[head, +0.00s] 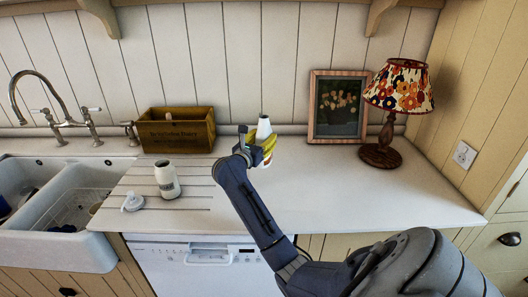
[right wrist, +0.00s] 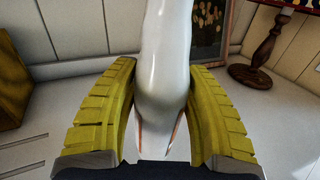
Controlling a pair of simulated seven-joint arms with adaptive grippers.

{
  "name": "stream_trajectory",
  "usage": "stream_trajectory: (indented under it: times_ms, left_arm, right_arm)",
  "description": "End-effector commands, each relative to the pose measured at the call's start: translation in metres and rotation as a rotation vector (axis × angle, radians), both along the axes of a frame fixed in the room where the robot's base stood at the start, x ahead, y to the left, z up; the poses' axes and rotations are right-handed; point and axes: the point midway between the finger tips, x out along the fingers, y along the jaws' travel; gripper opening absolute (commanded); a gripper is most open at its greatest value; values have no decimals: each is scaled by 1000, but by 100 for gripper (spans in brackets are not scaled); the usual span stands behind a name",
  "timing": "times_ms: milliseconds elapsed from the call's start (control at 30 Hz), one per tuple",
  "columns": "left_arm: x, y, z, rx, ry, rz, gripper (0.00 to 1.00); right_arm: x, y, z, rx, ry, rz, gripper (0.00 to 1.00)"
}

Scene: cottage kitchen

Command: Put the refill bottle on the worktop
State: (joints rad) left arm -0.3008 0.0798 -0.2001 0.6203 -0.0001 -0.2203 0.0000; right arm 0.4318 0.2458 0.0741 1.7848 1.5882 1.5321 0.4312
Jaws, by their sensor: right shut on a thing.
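The refill bottle (head: 264,126), white and smooth with a narrowing top, is in my right gripper (head: 262,148) over the worktop (head: 320,190), right of the wooden box. My right gripper is shut on it. In the right wrist view the yellow ribbed fingers (right wrist: 160,115) press on both sides of the white bottle (right wrist: 164,70). My left gripper is not in view.
A wooden box (head: 177,132) stands behind. A framed picture (head: 338,104) and lamp (head: 383,148) stand right. The worktop's right front is clear.

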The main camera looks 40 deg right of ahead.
Motion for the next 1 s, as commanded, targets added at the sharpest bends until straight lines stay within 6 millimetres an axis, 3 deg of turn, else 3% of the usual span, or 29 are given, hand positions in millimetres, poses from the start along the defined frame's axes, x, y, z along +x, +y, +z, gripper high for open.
stream_trajectory:
  times_ms: [267,633,1000]
  left_arm:
    - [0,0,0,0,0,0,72]
    - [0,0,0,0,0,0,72]
    - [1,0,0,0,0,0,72]
  right_arm:
    - [0,0,-14,-2,-1,-1,4]
    - [0,0,-52,-1,0,-1,4]
    - [0,0,-55,-1,-1,-1,4]
